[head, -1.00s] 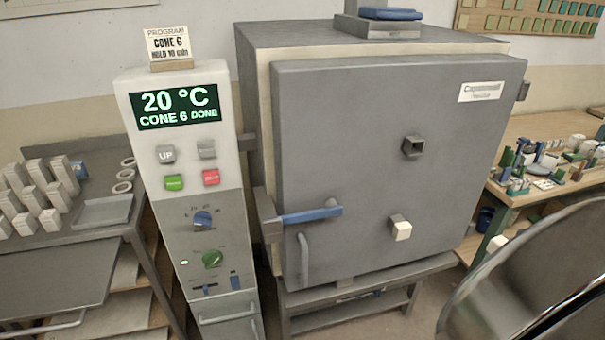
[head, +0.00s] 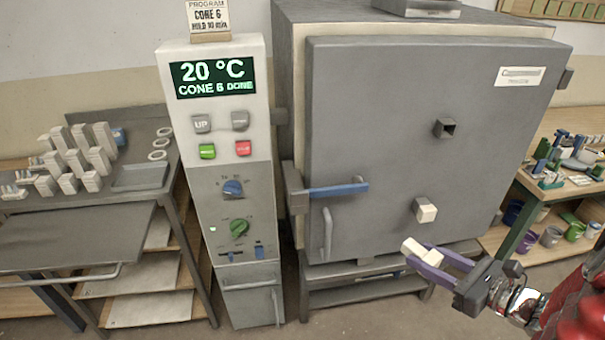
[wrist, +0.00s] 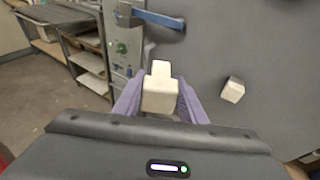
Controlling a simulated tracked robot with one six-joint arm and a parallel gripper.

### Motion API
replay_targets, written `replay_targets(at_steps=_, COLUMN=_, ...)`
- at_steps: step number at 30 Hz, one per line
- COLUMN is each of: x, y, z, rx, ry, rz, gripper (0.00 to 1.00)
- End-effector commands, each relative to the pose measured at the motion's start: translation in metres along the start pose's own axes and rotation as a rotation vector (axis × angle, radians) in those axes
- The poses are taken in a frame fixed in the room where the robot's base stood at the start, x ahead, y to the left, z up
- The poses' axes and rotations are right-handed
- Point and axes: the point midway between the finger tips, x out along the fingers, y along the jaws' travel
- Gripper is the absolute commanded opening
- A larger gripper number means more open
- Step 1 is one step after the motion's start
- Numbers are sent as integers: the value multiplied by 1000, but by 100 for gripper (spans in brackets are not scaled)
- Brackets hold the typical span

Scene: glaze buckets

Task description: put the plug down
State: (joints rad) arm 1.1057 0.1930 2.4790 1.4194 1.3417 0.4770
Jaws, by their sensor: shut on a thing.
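The plug (head: 414,249), a cream block with a narrower front end, is in my gripper (head: 430,255) at the lower right of the head view. The purple fingers are shut on its sides. In the wrist view the plug (wrist: 160,94) sits between the two fingers (wrist: 160,100), with its narrow end pointing away from me. It is held in the air in front of the kiln, touching no surface that I can see.
The grey kiln door (head: 400,160) is shut, with an open square hole (head: 445,128) and another cream plug (head: 425,210) below it. A control panel (head: 215,150) reads 20 °C. At left stands a metal table with a small tray (head: 140,177) and cone packs. A cluttered bench (head: 565,180) is at right.

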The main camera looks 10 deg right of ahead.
Motion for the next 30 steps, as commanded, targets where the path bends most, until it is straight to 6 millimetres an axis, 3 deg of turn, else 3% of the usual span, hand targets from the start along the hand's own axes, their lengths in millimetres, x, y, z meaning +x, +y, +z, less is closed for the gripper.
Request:
replay_targets(at_steps=3, x=33, y=9, z=-14, rx=-9, ry=2, rz=60, gripper=13)
replay_targets(at_steps=15, x=134, y=38, z=-61, rx=-57, ry=16, rz=228, gripper=13)
replay_targets(at_steps=30, x=243, y=79, z=-118, rx=-112, ry=26, rz=407, gripper=13)
